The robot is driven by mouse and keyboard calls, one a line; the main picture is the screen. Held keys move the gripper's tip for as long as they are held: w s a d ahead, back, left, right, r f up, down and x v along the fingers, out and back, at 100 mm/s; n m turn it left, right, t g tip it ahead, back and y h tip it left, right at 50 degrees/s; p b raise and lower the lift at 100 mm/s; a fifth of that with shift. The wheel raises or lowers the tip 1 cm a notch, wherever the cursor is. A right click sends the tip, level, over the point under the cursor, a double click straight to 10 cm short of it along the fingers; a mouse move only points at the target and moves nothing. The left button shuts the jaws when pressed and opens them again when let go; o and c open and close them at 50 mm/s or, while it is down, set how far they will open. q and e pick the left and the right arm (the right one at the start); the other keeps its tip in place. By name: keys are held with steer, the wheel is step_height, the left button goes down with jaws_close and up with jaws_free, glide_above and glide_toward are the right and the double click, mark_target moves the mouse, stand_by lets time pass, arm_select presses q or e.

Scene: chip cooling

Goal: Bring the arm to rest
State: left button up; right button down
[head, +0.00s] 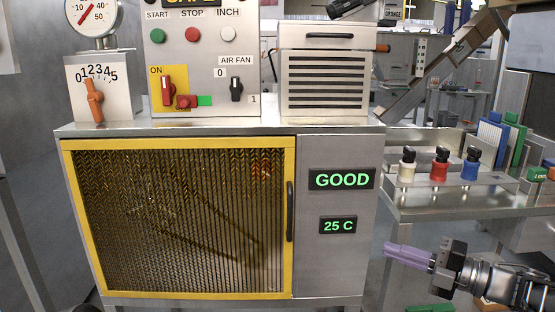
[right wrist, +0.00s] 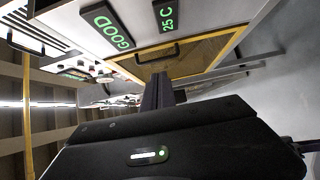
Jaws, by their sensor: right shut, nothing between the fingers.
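My right gripper (head: 408,256) is at the lower right of the head view, in front of the cabinet's right side and apart from it. Its purple fingers are together with nothing between them. In the right wrist view its dark fingers (right wrist: 158,92) point toward the cabinet's yellow-framed door. The metal cabinet (head: 330,262) has a closed mesh door (head: 180,220) with a black handle (head: 290,211). Its displays read GOOD (head: 342,180) and 25 C (head: 338,225). My left gripper is not in view.
On the cabinet top stand a dial box (head: 118,88), a control panel (head: 200,60) and a vented box (head: 325,70). To the right, a steel table (head: 440,208) carries white, red and blue black-topped bottles (head: 439,168). A chute (head: 440,65) slopes behind.

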steer(key=w+d+f+m+t+h, duration=0.2)
steer(key=w+f+m+t+h, duration=0.15)
steer(key=f+m, duration=0.4)
steer(key=w+d+f+m+t+h, duration=0.2)
steer(key=w+f+m+h, duration=0.25)
steer(key=m, duration=0.55)
steer(key=s+a+f+m+g+h, duration=0.2)
steer(key=f+m, duration=0.2)
steer(key=f, duration=0.5)
steer(key=s+a+f+m+g+h, duration=0.2)
steer(key=s+f+m, duration=0.15)
steer(key=f, duration=0.55)
steer(key=s+a+f+m+g, duration=0.2)
steer(key=s+a+f+g, duration=0.15)
steer(key=s+f, duration=0.3)
steer(key=s+a+f+m+g, duration=0.2)
steer(key=s+a+f+m, duration=0.15)
steer(key=s+f, duration=0.3)
steer(key=s+a+f+g+y, duration=0.1)
steer(key=s+a+f+g, duration=0.3)
steer(key=s, duration=0.5)
steer(key=s+a+f+g, duration=0.2)
steer(key=s+a+f, duration=0.3)
steer(key=s, duration=0.4)
step_height(320, 180, up, 20)
steer(key=a+p, duration=0.2)
steer(key=p, duration=1.6)
steer(key=shift+s+f+p, duration=0.15)
steer(key=shift+p, duration=0.15)
